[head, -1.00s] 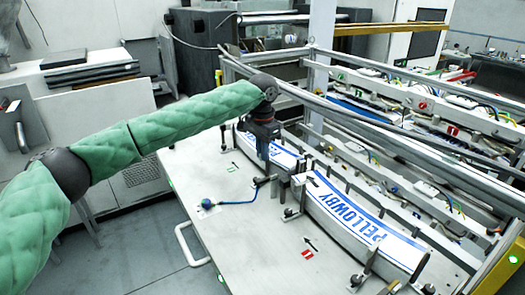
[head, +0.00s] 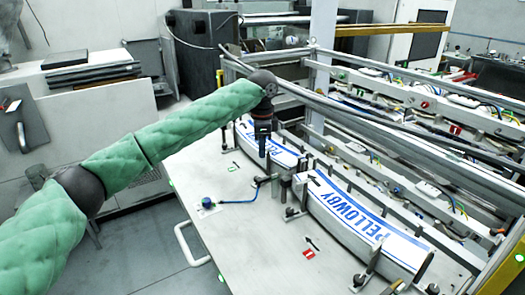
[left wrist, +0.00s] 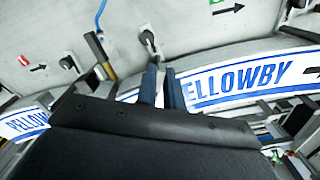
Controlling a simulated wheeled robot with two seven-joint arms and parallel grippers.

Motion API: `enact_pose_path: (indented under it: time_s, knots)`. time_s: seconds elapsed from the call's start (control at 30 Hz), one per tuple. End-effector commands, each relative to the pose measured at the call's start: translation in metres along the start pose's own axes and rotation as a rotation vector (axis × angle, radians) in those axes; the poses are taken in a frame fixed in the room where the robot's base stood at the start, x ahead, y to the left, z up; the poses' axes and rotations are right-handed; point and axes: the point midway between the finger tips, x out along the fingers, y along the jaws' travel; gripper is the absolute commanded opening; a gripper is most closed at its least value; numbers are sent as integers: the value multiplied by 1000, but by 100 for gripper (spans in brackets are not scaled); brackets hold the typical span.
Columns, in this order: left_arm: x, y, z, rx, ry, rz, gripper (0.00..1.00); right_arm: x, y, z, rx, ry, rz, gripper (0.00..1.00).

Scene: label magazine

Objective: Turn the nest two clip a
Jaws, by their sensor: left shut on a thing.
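My left gripper (head: 263,155) points down over the row of clips at the near edge of the far label nest. In the left wrist view its dark blue fingers (left wrist: 160,90) are close together. They are shut on a small part that they mostly hide; a clip post (left wrist: 149,38) shows just beyond them. The far nest holds a similar label (head: 285,152). A clip (head: 290,212) stands at the near label's left end. My right gripper is not in view.
A blue hose (head: 238,201) runs from a round blue fitting (head: 208,203) to the clips. Metal rails (head: 400,125) and wired fixtures stand behind the nests. The pale table top (head: 215,235) is clear at front left.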

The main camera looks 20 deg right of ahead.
Motion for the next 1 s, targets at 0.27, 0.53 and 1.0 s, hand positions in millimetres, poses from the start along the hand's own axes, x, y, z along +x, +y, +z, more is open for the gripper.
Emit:
enact_pose_path:
  time_s: [0.27, 0.53, 1.0]
  knots:
    - [-4, -8, 0, 257, 2, -6, 0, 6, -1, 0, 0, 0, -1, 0]
    - [-4, -12, -2, 512, 1, -7, 0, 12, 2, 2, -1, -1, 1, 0]
    - [-5, -18, -6, 863, -1, -8, 0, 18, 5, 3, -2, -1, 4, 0]
